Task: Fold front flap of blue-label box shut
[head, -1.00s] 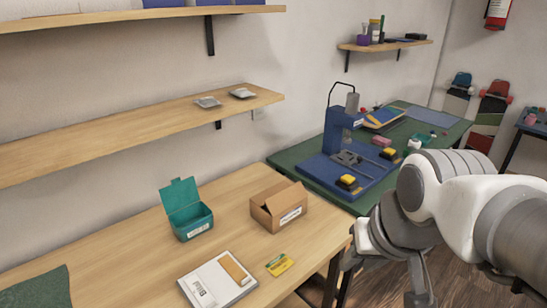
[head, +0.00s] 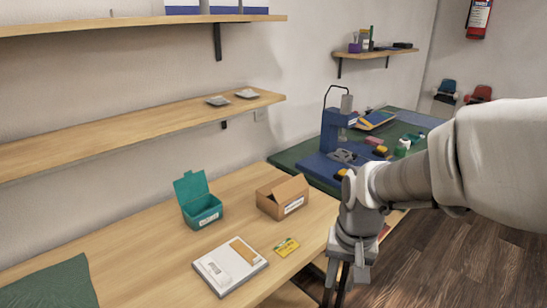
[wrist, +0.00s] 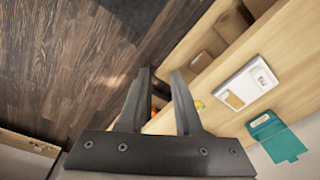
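A brown cardboard box (head: 268,200) stands on the wooden table in the head view. A raised, slanted flap (head: 291,187) shows at its right side and its top is at least partly open. A pale label (head: 293,205) is on its front; I cannot make out any blue on it. My gripper (head: 336,287) points down at the table's right edge, right of and nearer than the box, and apart from it. In the wrist view, my gripper's two fingers (wrist: 161,78) are spread with nothing held between them. I cannot pick out the cardboard box in the wrist view.
An open teal box (head: 203,211) stands left of the cardboard box. A white case (head: 222,274) and a yellow card (head: 287,246) lie in front. White-and-blue boxes (head: 225,6) sit on the upper shelf. A blue press (head: 335,130) stands on the green bench behind.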

